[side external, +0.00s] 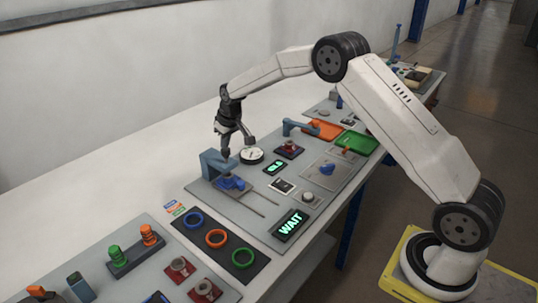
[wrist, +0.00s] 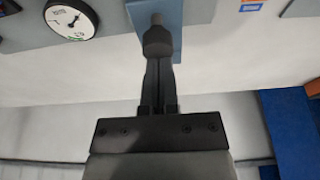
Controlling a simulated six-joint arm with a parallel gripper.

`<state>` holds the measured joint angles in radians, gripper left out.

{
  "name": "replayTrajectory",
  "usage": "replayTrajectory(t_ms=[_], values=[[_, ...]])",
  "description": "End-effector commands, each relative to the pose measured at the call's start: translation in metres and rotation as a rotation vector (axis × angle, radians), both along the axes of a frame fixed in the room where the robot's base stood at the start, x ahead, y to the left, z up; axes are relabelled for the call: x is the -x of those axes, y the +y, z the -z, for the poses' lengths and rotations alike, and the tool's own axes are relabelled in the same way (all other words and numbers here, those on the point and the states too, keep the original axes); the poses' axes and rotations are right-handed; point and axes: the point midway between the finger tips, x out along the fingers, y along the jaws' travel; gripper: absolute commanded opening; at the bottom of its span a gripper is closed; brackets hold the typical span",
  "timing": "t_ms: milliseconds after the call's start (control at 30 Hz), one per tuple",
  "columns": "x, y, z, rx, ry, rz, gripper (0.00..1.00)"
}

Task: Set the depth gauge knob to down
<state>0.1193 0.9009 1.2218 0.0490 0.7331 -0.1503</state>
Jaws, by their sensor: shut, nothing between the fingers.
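The depth gauge has a blue bracket (side external: 214,163) on the grey panel, with a white round dial (side external: 251,155) to its right. In the wrist view the dial (wrist: 71,19) is at the upper left, its black needle slanting. A dark rounded piece (wrist: 157,42), which looks like the knob, shows in front of the blue bracket (wrist: 172,28) below a grey pin. My gripper (side external: 226,154) points down at the top of the bracket, its fingers shut and empty. In the wrist view my fingertips (wrist: 158,62) meet the dark piece in the picture; I cannot tell whether they touch it.
A blue part (side external: 232,184) sits on rails in front of the bracket. A lit WAIT display (side external: 290,224) is nearer the front. Coloured rings (side external: 215,238) lie on a dark board at lower left. Orange (side external: 326,130) and green (side external: 358,143) trays stand to the right. The white tabletop behind is clear.

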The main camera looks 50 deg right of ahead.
Motion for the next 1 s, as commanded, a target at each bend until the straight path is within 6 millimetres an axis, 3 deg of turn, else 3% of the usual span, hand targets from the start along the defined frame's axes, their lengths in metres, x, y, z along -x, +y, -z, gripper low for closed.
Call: replayTrajectory(t_ms=[433,700,1000], values=[[0.000,0.000,0.004,0.000,0.001,0.000,0.00],[0.000,0.000,0.029,-0.001,0.002,-0.001,0.00],[0.002,0.000,0.033,-0.002,0.006,-0.001,0.00]])
